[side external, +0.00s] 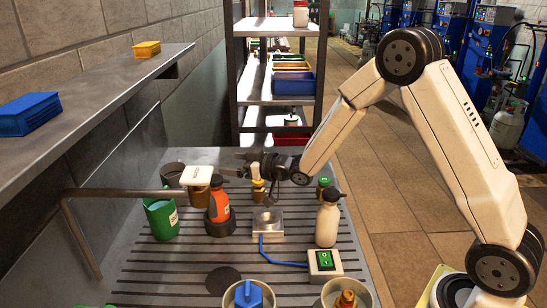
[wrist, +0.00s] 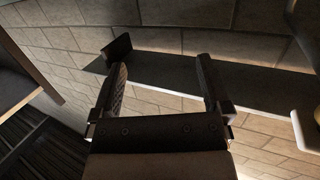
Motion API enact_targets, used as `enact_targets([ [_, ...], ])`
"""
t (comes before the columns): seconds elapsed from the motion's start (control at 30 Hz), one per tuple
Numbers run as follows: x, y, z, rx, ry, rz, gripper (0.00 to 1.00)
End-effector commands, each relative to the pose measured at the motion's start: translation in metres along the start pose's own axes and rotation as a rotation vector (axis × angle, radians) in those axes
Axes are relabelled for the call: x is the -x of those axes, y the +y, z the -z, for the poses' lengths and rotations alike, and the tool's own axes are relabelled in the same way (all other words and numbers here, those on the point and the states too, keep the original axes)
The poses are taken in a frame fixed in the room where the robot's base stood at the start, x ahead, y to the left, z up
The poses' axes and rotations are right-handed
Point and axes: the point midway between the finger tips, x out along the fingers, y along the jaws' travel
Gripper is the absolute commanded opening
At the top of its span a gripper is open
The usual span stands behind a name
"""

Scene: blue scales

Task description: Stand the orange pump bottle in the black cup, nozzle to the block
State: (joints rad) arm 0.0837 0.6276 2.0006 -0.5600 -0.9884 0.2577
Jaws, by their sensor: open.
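The orange pump bottle (side external: 219,205) stands upright in the side external view. Its base is inside the low black cup (side external: 219,228). Its top is dark, and I cannot tell which way the nozzle points. A pale block-like piece (side external: 256,170) shows behind and to the right, above a small yellow-brown container. A white slab (side external: 197,175) tops a brown jar just left of the bottle. My gripper (side external: 232,164) is above and behind the bottle, pointing left, with nothing between its fingers. In the wrist view the gripper's two fingers (wrist: 163,80) are wide apart.
A green cup (side external: 161,219) stands left of the bottle. A metal scale (side external: 267,221), a white bottle (side external: 327,220) and a green switch box (side external: 324,262) lie to the right. A bent rail (side external: 120,192) crosses on the left.

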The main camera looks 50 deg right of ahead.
Motion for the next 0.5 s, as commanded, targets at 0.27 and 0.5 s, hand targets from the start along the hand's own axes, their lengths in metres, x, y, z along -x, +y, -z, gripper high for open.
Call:
enact_targets([
  [0.27,0.046,0.003,-0.02,-0.023,-0.304,-0.166,0.98],
  [0.5,0.11,-0.008,-0.047,-0.081,-0.605,-0.269,0.98],
])
